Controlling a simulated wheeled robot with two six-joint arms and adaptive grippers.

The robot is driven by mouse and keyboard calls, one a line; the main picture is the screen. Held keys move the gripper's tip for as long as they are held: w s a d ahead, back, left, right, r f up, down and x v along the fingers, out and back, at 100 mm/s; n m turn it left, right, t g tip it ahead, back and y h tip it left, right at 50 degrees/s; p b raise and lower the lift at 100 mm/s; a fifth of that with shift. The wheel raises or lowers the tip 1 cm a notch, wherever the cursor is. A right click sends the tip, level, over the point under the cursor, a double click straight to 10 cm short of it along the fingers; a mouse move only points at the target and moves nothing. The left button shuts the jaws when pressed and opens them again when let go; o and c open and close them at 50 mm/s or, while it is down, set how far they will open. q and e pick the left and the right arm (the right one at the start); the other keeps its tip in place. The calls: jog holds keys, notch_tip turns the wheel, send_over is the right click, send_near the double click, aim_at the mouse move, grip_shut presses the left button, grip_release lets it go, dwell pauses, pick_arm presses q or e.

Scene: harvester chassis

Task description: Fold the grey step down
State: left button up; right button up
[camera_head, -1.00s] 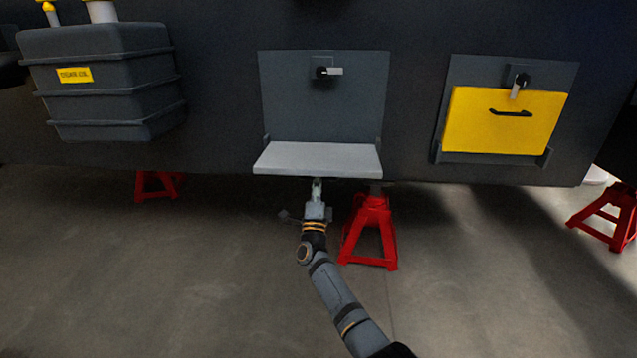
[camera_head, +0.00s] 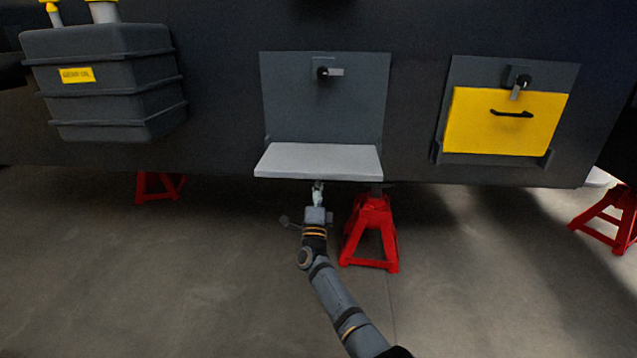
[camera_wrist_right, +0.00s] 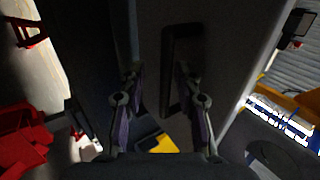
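The grey step (camera_head: 318,161) lies flat and level in the head view, sticking out from the bottom of its dark grey back plate (camera_head: 325,98). A small latch (camera_head: 328,72) with a light lever lying sideways sits at the top of that plate. My right gripper (camera_head: 318,186) is just below the step's front edge, and appears clear of it. A dark elongated handle or slot (camera_wrist_right: 180,70) shows on a shadowed panel beyond the fingers. My left gripper is not in view.
A yellow panel (camera_head: 505,135) with a black handle is at the right on the chassis. A dark ribbed tank (camera_head: 105,85) is at the left. A red stand (camera_head: 370,232) is close to the right of my arm. Open floor lies left of the arm.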

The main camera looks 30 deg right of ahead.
jog(key=shift+r, duration=0.15)
jog(key=v, duration=1.2)
